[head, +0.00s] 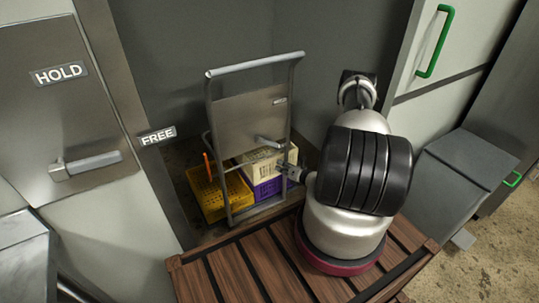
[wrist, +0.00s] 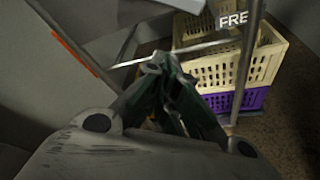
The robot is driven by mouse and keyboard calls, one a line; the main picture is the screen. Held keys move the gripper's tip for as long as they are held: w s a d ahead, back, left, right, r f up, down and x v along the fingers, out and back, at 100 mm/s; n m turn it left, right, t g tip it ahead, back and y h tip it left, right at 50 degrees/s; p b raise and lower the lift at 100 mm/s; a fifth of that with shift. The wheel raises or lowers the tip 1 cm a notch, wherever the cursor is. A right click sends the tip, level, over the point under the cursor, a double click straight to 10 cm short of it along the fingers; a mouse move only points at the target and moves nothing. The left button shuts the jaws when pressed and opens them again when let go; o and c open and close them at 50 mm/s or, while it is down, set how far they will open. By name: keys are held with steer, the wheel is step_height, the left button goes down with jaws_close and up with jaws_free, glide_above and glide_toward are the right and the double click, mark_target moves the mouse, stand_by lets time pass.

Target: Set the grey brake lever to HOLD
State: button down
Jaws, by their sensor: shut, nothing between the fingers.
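In the head view a grey lever (head: 90,163) on the steel panel at left lies nearly level and points right. A HOLD label (head: 60,73) is above it, and a FREE label (head: 157,135) is to its right. A smaller grey lever (head: 268,141) is on the trolley's upright plate, pointing right and slightly down, under a small unreadable label (head: 280,100). My gripper (head: 288,171) is shut and empty, just below and right of this smaller lever. In the wrist view my gripper's fingers (wrist: 165,75) are together, and a FREE label (wrist: 233,20) shows beside a trolley post.
The trolley (head: 218,170) stands in a recess, with a yellow crate (head: 212,195) and a cream crate (head: 262,168) on a purple one (head: 266,189). A slatted wooden surface (head: 235,270) is in front. A green-handled cabinet (head: 455,40) is at right.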

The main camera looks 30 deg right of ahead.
mark_target(267, 143)
steer(key=w, duration=0.9)
steer(key=shift+w+r, duration=0.2)
steer(key=shift+r, duration=0.05)
stand_by(0.3)
steer(key=shift+d, duration=0.2)
